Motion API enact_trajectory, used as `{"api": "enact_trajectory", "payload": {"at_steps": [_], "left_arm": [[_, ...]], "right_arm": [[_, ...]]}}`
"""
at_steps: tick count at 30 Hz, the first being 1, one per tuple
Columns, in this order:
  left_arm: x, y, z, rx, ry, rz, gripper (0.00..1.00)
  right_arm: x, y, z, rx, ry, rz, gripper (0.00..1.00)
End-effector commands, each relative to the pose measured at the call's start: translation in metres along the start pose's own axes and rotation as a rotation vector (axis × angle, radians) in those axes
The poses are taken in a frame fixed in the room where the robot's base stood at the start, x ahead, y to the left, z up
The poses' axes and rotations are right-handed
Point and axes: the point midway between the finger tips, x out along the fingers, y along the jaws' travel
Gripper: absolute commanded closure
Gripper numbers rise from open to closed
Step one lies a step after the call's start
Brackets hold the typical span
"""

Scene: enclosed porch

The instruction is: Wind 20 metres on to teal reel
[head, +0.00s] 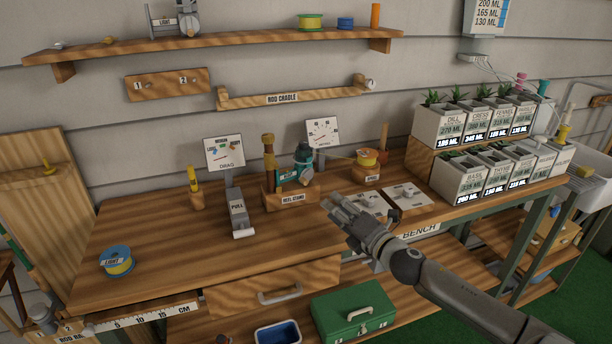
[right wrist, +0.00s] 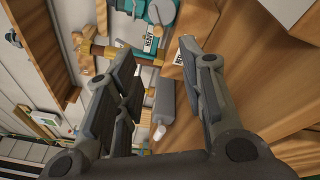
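The teal reel (head: 301,168) sits in the wooden reel clamp (head: 290,197) near the back middle of the bench, and its teal body also shows at the top of the right wrist view (right wrist: 160,12). My right gripper (head: 338,208) is above the bench, in front and to the right of the clamp. Its fingers are apart and empty in the right wrist view (right wrist: 160,88). My left gripper is not in view.
A grey pull gauge (head: 238,215) and drag card (head: 224,152) stand left of the clamp. A blue and yellow spool (head: 117,261) lies at the bench's left. Labelled planters (head: 466,180) fill the right end.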

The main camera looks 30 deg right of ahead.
Motion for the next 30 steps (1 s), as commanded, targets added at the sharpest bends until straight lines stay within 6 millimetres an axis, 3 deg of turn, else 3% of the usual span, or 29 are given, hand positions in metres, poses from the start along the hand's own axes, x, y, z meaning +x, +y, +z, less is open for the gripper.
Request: {"api": "enact_trajectory", "payload": {"at_steps": [9,13,18,30], "left_arm": [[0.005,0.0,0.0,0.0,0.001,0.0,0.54],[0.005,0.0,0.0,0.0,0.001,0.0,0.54],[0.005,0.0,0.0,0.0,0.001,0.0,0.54],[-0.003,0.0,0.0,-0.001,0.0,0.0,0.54]], "right_arm": [[0.014,-0.001,0.0,-0.96,0.001,-0.007,0.63],[0.016,0.0,0.001,-1.239,-0.004,-0.004,0.63],[0.018,0.001,0.002,-1.39,-0.011,-0.001,0.63],[0.05,0.003,0.004,-1.392,-0.015,-0.002,0.63]]}}
